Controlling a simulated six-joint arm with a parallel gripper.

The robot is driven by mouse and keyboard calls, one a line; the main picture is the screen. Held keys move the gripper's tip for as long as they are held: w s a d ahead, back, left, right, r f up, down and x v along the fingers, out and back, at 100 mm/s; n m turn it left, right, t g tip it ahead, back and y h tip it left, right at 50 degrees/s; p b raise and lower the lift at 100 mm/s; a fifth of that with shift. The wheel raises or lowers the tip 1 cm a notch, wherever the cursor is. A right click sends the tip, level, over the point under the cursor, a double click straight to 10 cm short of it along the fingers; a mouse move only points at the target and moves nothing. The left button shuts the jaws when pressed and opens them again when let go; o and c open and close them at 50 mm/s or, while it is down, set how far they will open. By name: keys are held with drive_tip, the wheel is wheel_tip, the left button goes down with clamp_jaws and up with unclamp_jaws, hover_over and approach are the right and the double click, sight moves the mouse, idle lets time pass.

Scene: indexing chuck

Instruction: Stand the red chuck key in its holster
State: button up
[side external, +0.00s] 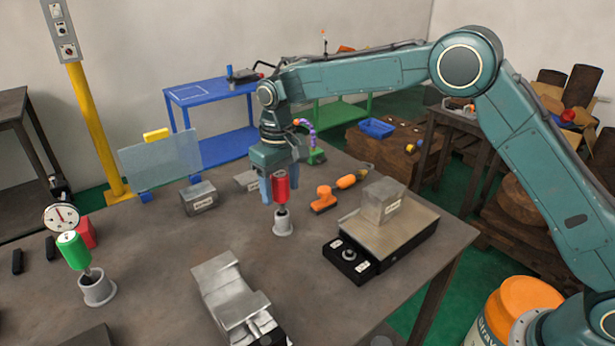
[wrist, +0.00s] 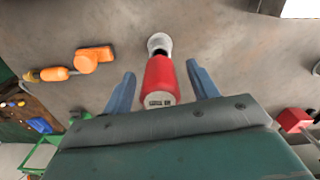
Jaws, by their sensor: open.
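The red chuck key (side external: 281,187) stands about upright, its red handle up and its dark shank going down into a small grey holster (side external: 283,228) on the bench. The wrist view shows the red handle (wrist: 160,82) with the holster's pale rim (wrist: 160,42) beyond it. My gripper (side external: 280,192) points down over the key with its blue fingers on either side of the handle. It is open, and the wrist view shows a gap between the handle and each finger. The shank's lower end is hidden inside the holster.
A green-handled key (side external: 73,250) leans in another grey holster (side external: 97,290) at the left. An orange tool (side external: 323,199) and a metal block on a plate (side external: 412,238) lie to the right. A grey vise-like block (side external: 228,290) is in front. A clear panel (side external: 160,160) stands behind left.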

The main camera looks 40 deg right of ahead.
drive_tip(key=shift+r, duration=0.15)
wheel_tip(320, 180, up, 12)
drive_tip(key=shift+r, duration=0.8)
idle(0.5)
drive_tip(key=s+d+r+t, duration=0.1)
drive_tip(key=s+d+r, duration=0.35)
drive_tip(key=s, duration=0.35)
drive_tip(key=s+d+r+t, duration=0.2)
drive_tip(key=s+d+r, duration=0.2)
drive_tip(key=s+d, duration=0.3)
drive_tip(key=s+d+f+t, duration=0.1)
drive_tip(key=s+f, duration=0.1)
drive_tip(key=s, duration=0.5)
drive_tip(key=s+d+f+m, duration=0.1)
drive_tip(key=s+d+f, duration=0.1)
drive_tip(key=s, duration=0.5)
drive_tip(key=s+d+f+t, duration=0.1)
drive_tip(key=s+f, duration=0.3)
drive_tip(key=s, duration=0.4)
drive_tip(key=shift+d+f+m+t, duration=0.25)
drive_tip(key=shift+m+t, duration=0.05)
drive_tip(key=shift+m, duration=0.1)
